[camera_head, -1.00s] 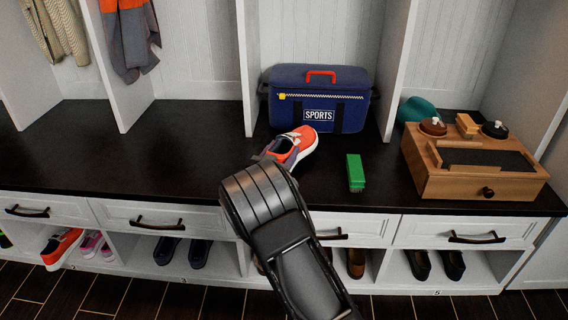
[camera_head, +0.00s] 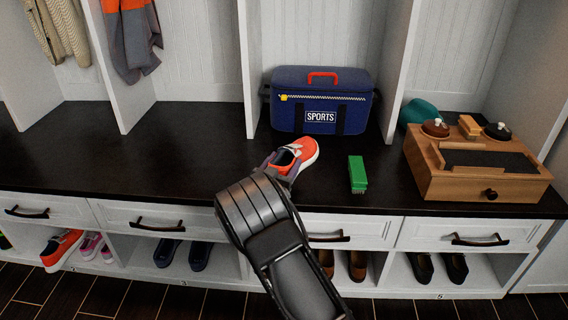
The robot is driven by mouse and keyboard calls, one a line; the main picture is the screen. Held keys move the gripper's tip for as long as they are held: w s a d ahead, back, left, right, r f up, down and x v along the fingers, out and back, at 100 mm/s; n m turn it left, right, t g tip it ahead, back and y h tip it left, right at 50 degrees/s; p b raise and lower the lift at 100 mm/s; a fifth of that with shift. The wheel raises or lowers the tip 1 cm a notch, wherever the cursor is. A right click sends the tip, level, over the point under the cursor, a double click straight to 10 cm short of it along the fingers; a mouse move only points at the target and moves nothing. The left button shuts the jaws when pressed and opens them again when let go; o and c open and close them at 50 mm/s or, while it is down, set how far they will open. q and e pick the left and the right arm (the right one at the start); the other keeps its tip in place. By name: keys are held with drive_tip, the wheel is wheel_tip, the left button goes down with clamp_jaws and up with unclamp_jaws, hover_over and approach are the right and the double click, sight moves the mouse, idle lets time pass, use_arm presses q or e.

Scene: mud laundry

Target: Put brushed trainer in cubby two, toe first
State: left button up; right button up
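An orange trainer (camera_head: 307,151) with a white sole and a grey-purple inside is over the dark bench top, in front of the blue sports bag. Its toe points up and right, away from me. My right gripper (camera_head: 279,166) is at its heel end, and its fingers appear closed on the trainer. My own wrist hides part of the heel. Below the bench is a row of open cubbies. One at the left holds an orange shoe (camera_head: 62,248) and pink shoes (camera_head: 92,243); its number is not readable. My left gripper is not in view.
A green brush (camera_head: 357,173) lies right of the trainer. The blue sports bag (camera_head: 320,118) stands behind. A wooden shoe-care box (camera_head: 475,185) is at the right. Navy shoes (camera_head: 168,251) fill the cubby marked 3. The bench's left half (camera_head: 130,155) is clear.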

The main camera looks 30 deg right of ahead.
drive_tip(key=shift+o, duration=1.4)
drive_tip(key=shift+r, duration=0.15)
drive_tip(key=p+v, duration=0.2)
drive_tip(key=v, duration=0.9)
drive_tip(key=shift+s+a+p, duration=0.3)
drive_tip(key=shift+a, duration=0.1)
